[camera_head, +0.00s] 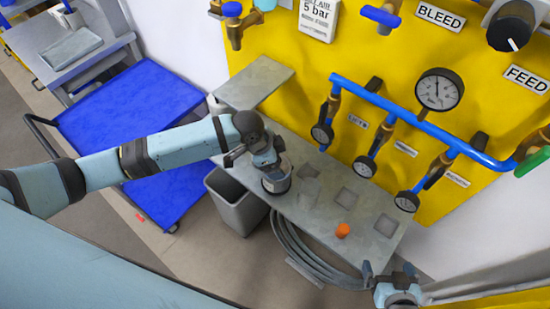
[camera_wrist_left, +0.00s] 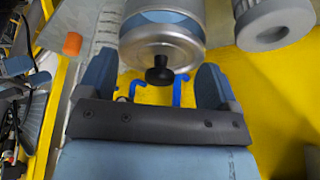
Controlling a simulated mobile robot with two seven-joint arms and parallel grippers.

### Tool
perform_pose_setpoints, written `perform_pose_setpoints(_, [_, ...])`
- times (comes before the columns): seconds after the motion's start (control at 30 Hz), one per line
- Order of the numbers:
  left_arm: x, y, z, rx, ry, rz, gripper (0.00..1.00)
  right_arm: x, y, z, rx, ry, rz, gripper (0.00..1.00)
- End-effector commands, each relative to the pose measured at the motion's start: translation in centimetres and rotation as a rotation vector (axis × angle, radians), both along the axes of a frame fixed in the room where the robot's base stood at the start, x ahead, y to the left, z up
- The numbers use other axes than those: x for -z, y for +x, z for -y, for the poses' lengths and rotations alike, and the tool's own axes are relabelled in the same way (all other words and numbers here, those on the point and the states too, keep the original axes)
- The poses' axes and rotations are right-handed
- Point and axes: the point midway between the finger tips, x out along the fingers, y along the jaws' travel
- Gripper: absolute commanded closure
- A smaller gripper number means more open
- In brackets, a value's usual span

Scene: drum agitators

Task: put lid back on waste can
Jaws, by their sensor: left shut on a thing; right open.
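In the left wrist view, a round steel lid (camera_wrist_left: 160,49) with a black knob (camera_wrist_left: 160,71) shows at the end of a steel can with a blue band (camera_wrist_left: 166,17). The lid lies between the two fingers of my left gripper (camera_wrist_left: 157,66), which is shut on it. I cannot tell whether the lid is seated on the can. In the head view, my left gripper (camera_head: 272,166) is over the can (camera_head: 275,185) at the bench's left end and partly hides it. My right gripper (camera_head: 392,271) is open and empty beyond the bench's lower right end.
An open grey bin (camera_head: 237,214) stands left of the grey bench (camera_head: 318,222). An orange block (camera_head: 343,230) lies on the bench near square recesses. Coiled hose (camera_head: 297,250) hangs at its front edge. Blue pipework (camera_head: 400,118) and gauges line the yellow panel behind. A blue cart stands left.

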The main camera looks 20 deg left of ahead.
Motion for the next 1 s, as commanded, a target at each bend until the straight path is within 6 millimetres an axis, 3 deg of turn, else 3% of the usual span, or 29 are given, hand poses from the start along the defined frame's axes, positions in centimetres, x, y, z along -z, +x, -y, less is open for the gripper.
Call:
perform_pose_setpoints(0.37, [0.03, 0.01, 0.01, 0.000, 0.000, 0.000, 0.38, -0.11, 0.21, 0.00, -0.001, 0.000, 0.004, 0.00])
perform_pose_setpoints(0.4, [0.03, 0.01, 0.01, 0.000, 0.000, 0.000, 0.08, -0.11, 0.21, 0.00, -0.001, -0.001, 0.004, 0.00])
perform_pose_setpoints(0.47, [0.03, 0.01, 0.00, 0.000, 0.000, 0.000, 0.00, -0.11, 0.21, 0.00, -0.001, -0.001, 0.004, 0.00])
perform_pose_setpoints(1.0, [-0.94, 0.07, -0.01, 0.000, -0.001, 0.001, 0.00, -0.02, 0.03, 0.00, -0.001, -0.001, 0.001, 0.00])
